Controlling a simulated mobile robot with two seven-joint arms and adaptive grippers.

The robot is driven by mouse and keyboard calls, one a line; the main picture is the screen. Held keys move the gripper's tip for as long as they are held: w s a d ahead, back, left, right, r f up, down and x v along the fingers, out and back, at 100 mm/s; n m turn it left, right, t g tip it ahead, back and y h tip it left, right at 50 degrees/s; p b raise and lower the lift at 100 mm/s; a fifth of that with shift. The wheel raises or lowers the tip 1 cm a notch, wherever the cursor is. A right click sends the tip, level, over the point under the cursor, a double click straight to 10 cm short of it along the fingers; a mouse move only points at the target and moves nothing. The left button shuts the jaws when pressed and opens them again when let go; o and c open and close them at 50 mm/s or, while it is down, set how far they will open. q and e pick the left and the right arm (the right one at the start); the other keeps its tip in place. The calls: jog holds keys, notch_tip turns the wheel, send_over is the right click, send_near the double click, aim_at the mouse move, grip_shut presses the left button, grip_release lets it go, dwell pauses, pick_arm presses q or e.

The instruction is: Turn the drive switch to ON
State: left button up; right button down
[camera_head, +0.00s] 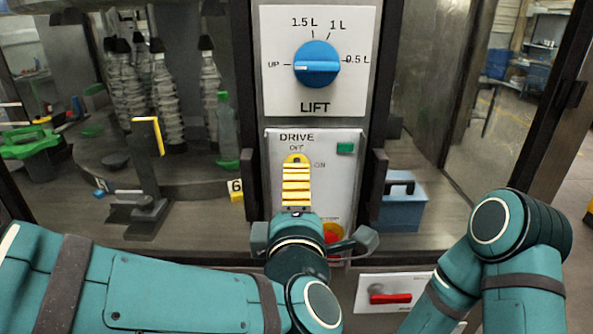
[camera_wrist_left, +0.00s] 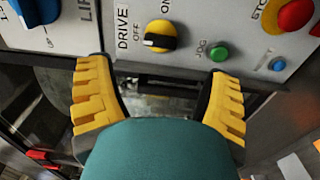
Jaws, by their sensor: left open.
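The drive switch (camera_wrist_left: 160,37) is a round yellow knob with a black handle on the light control panel. In the left wrist view its white mark points toward the OFF label. In the head view, only the yellow top of the switch (camera_head: 297,158) shows below OFF; my gripper hides the rest. My left gripper (camera_head: 297,187) is in front of the panel at the switch. The left wrist view shows its two yellow-padded fingers (camera_wrist_left: 160,78) spread wide and empty, with the switch beyond and between them, apart from both. My right gripper is out of view.
The blue LIFT knob (camera_head: 317,65) sits above, with its pointer toward UP. A green JOG button (camera_wrist_left: 218,53) and red stop button (camera_wrist_left: 296,14) are near the switch. Dark handles flank the panel. A red handle (camera_head: 391,298) is lower right; a blue box (camera_head: 402,205) stands behind glass.

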pick_arm(q)
jog(key=w, duration=0.8)
jog(key=shift+w, duration=0.35)
jog(key=shift+c, duration=0.3)
jog(key=c, duration=1.1)
